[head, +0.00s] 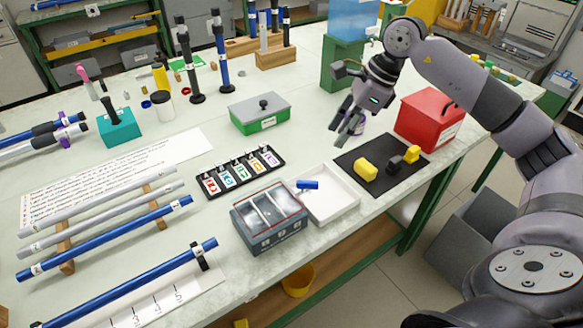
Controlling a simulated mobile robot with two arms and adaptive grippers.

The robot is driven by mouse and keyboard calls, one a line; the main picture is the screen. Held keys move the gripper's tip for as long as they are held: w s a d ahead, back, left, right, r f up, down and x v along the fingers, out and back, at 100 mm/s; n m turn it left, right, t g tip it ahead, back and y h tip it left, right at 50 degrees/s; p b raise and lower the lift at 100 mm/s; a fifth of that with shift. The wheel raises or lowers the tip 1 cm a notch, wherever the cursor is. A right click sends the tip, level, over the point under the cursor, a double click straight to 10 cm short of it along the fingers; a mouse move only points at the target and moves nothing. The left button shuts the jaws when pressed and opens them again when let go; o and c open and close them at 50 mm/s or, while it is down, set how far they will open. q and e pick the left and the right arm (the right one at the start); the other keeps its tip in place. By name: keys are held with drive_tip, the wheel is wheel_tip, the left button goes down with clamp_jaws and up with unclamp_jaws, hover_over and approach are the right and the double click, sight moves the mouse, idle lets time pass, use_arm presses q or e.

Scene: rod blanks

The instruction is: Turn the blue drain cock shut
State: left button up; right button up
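A blue tank (353,17) stands on a green stand (345,65) at the back of the bench, cut off by the top edge. I cannot make out a drain cock on it; my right arm is close in front of its lower right side. My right gripper (345,131) points down and left, in front of and below the stand, apart from the tank. Its fingers are seen at a slant and no object shows clearly between them. A small purple-rimmed item sits behind the fingertips. My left gripper is not in view.
A red box (430,118) and a black mat (382,160) with yellow pieces lie right of the gripper. A green box (260,114), a white tray (335,197) with a small blue piece, and a grey case (268,216) stand nearby. Blue and grey rods lie at left.

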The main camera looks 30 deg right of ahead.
sight(308, 182)
drive_tip(key=p+x, duration=0.3)
drive_tip(key=x, duration=1.2)
drive_tip(key=shift+s+a+f, duration=0.1)
drive_tip(key=shift+a+f, duration=0.1)
drive_tip(key=shift+a, duration=0.05)
drive_tip(key=shift+a+f, duration=0.15)
drive_tip(key=shift+f, duration=0.45)
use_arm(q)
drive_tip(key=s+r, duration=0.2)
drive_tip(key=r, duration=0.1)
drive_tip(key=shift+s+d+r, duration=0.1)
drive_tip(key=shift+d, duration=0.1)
use_arm(e)
drive_tip(key=shift+f, duration=0.1)
drive_tip(key=shift+c, duration=0.3)
clamp_jaws()
drive_tip(key=shift+w, duration=0.2)
